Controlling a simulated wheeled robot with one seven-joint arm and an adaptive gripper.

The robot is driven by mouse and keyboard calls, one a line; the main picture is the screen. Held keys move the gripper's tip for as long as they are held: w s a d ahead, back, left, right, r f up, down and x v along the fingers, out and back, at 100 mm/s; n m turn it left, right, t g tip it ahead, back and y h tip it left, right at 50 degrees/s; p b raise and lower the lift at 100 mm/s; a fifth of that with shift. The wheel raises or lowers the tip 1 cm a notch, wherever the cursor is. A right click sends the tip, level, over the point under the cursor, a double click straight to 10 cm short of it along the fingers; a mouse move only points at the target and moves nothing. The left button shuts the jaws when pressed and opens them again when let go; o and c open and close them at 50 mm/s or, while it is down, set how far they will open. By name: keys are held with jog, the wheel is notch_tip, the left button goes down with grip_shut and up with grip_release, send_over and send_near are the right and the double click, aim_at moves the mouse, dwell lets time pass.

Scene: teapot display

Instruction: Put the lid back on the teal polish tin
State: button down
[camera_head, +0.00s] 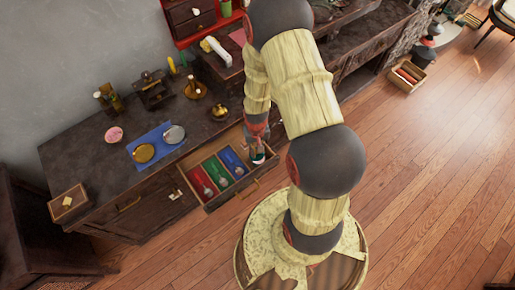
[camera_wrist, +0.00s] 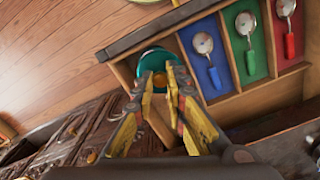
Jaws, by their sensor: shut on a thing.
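A teal round tin (camera_wrist: 147,53) shows in the end compartment of the open drawer in the wrist view. In the head view a bit of teal (camera_head: 258,158) shows just below my gripper (camera_head: 257,136). In the wrist view my gripper (camera_wrist: 160,78) has its fingertips close together over the teal round shape. A small orange-brown piece, seemingly the lid's knob (camera_wrist: 160,79), shows between them. The lid and tin overlap in view, and I cannot tell whether they touch. My fingers hide part of the tin.
The drawer's red (camera_head: 200,183), green (camera_head: 217,172) and blue (camera_head: 233,162) compartments each hold a spoon-like tool. A blue cloth (camera_head: 155,144) with round gold and silver pieces lies on the dark counter (camera_head: 85,160). The drawer's wooden walls stand close around my fingers.

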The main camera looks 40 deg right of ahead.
aim_at(258, 154)
jog(key=shift+d+n, duration=0.3)
jog(key=shift+d, duration=0.25)
jog(key=shift+d+r, duration=0.1)
jog(key=shift+d, duration=0.05)
jog(key=shift+w+n, duration=0.2)
jog(key=shift+n, duration=0.4)
jog(key=shift+f+b, duration=2.35)
jog(key=shift+f, duration=0.9)
jog(key=shift+f, duration=0.15)
jog(key=c, duration=1.7)
grip_release()
jog(key=shift+o, duration=1.1)
jog(key=shift+o, duration=1.2)
